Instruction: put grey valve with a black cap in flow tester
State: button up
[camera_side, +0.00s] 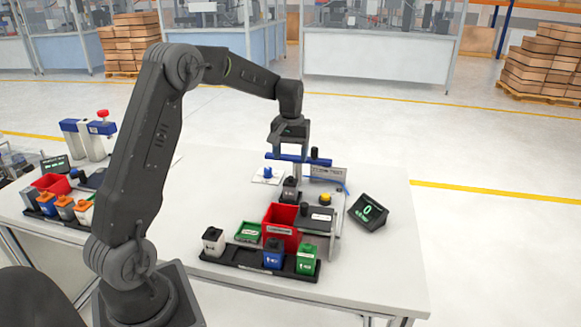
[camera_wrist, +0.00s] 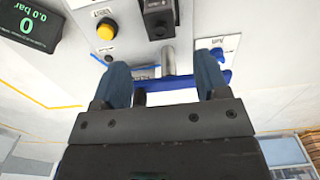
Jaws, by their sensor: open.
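A dark grey block with a black top (camera_side: 290,189), which looks like the grey valve, stands at the flow tester (camera_side: 325,228), under my gripper. A dark block, apparently the same one, shows in the wrist view (camera_wrist: 159,17), with a metal cylinder beside it. I cannot tell how deep it sits. My gripper (camera_side: 288,166) is open just above it. In the wrist view my fingers (camera_wrist: 162,62) are apart, nothing is clamped between them, and the dark block is beyond their tips.
A red bin (camera_side: 281,228) and green bin (camera_side: 248,232) stand behind. A display (camera_side: 368,211) reads 0 at right.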

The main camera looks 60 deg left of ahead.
jog(key=shift+d+r, duration=0.15)
jog(key=shift+r, duration=0.2)
jog(key=s+d+r+m+t, duration=0.25)
jog(key=s+d+r, duration=0.25)
jog(key=s+d, duration=0.3)
jog(key=s+d+r+m+t, duration=0.1)
jog(key=s+d+r+m, duration=0.2)
jog(key=s+d+r, duration=0.5)
jog(key=s+d+f+m+t, duration=0.2)
jog(key=s+d+f+m, duration=0.1)
jog(key=s+d, duration=0.4)
jog(key=shift+s+d+f, duration=0.35)
jog(key=shift+s+f, duration=0.3)
jog(key=shift+f, duration=0.15)
jog(key=shift+m, duration=0.25)
